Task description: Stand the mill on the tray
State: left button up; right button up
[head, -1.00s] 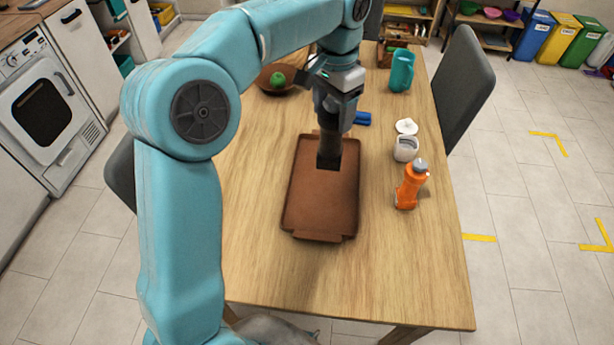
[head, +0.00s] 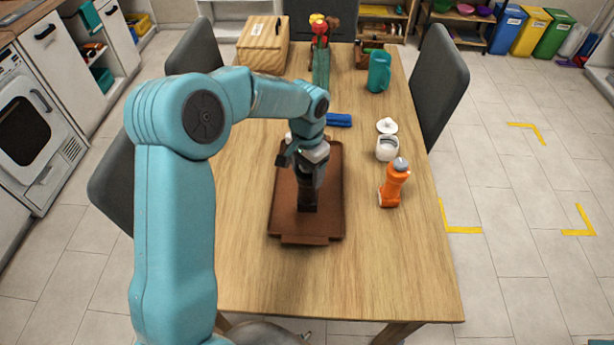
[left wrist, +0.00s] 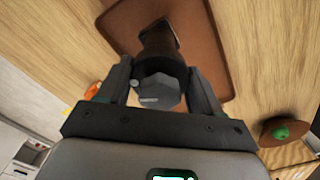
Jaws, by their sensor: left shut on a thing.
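The mill (head: 308,197) is dark, with a grey faceted top that shows in the left wrist view (left wrist: 162,90). My left gripper (head: 309,163) is shut on its upper part and holds it upright. The brown tray (head: 330,215) lies on the table, and the mill's lower end is over its near half. I cannot tell whether the base touches the tray. In the left wrist view my fingers (left wrist: 162,85) stand on both sides of the grey top. My right gripper is not in view.
A blue item (head: 339,120), a teal mug (head: 379,72), a flower vase (head: 321,66) and a wooden box (head: 263,45) stand farther back. The table's near end is clear.

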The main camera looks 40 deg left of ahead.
aim_at(308, 189)
pick_arm(q)
notch_tip(308, 189, down, 3)
jog(key=shift+a+f, duration=0.1)
jog(key=shift+f, duration=0.05)
jog(key=shift+f, duration=0.15)
jog(key=o, duration=1.5)
jog(key=shift+o, duration=0.2)
